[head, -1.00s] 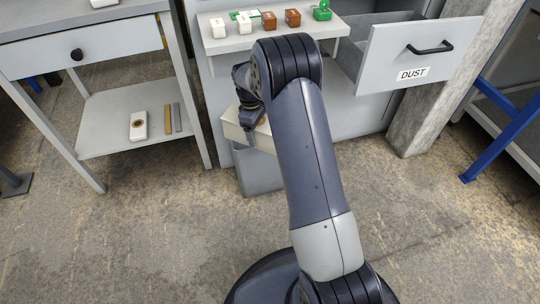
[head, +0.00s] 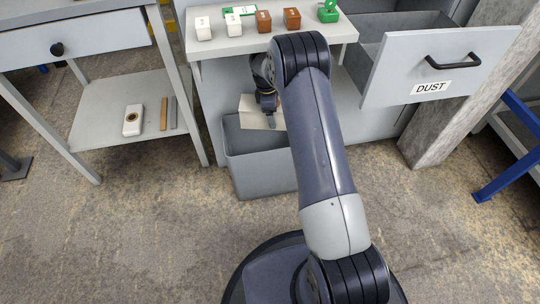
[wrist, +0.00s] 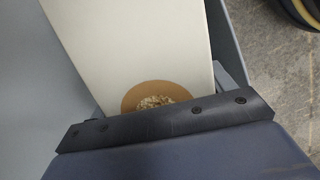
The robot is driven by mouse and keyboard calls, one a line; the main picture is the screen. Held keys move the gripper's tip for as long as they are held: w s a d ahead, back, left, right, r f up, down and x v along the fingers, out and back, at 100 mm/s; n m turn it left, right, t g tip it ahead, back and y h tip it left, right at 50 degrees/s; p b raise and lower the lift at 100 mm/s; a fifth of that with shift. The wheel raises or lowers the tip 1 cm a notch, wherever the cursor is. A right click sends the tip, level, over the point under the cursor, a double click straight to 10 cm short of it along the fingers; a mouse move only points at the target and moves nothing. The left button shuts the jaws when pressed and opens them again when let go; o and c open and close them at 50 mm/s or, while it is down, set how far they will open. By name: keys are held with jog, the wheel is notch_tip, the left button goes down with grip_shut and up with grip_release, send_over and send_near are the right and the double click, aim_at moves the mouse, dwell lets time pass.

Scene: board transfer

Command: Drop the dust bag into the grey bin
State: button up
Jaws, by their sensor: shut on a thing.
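The dust bag (head: 252,112) is a cream, box-like bag. My gripper (head: 269,112) is shut on it and holds it over the grey bin (head: 262,178), which stands on the floor under the shelf. Part of the bag hides behind my gripper and arm in the head view. In the wrist view, the bag (wrist: 135,45) shows a brown ring around a hole with dust in it, close to the dark gripper bar (wrist: 165,123). Grey bin walls show beside the bag there. I cannot tell whether its lower end is below the rim.
A shelf (head: 225,45) with several small white, brown and green blocks is above the bin. The open drawer (head: 400,85) labelled DUST juts out at right. A side table (head: 95,115) at left holds a white device (head: 133,120). The floor in front is clear.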

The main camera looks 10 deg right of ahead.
jog(key=shift+f+b, duration=2.15)
jog(key=shift+f, duration=0.75)
jog(key=o, duration=1.3)
